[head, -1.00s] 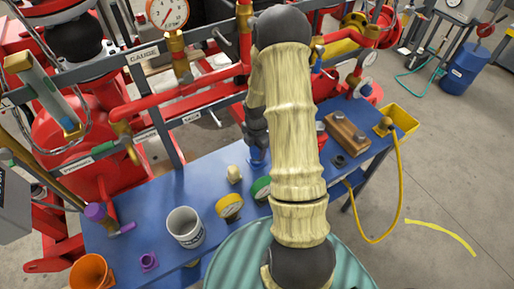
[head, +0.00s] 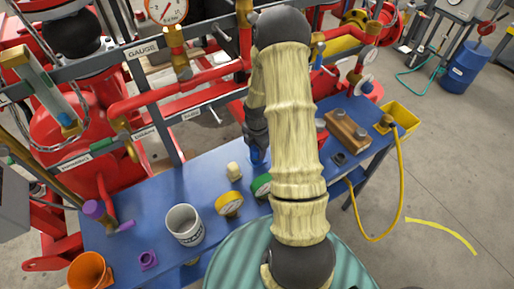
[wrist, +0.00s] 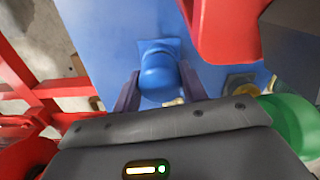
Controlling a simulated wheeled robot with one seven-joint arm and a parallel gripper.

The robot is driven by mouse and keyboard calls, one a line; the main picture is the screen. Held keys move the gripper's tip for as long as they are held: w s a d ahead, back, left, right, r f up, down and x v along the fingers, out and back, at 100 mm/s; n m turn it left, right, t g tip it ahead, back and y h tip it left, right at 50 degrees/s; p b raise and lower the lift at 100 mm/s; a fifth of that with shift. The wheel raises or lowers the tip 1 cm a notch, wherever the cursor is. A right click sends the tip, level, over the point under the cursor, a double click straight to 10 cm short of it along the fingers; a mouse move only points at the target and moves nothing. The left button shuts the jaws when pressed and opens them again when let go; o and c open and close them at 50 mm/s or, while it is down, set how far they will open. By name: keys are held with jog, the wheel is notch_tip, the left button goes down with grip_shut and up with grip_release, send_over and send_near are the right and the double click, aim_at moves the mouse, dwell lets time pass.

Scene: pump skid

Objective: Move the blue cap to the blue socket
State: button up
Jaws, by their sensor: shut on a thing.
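The blue cap (wrist: 158,78) is a rounded blue piece between the two fingers of my gripper (wrist: 159,92) in the wrist view. My gripper is shut on it. A flat, square-cornered blue piece (wrist: 155,46), likely the blue socket, shows just beyond the cap. I cannot tell whether the cap touches it or is seated in it. In the head view, a bit of blue (head: 257,155) shows below my dark gripper (head: 256,142), over the blue bench; my arm hides much of that area.
Red pipes (head: 180,95) run behind. A red part (wrist: 228,30) stands close in the wrist view.

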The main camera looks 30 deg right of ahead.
jog(key=shift+f+b, duration=0.35)
jog(key=shift+f, duration=0.25)
jog(key=o, duration=1.2)
notch_tip(320, 180, up, 18)
jog(key=shift+f+b, duration=0.25)
jog(key=shift+b, duration=0.25)
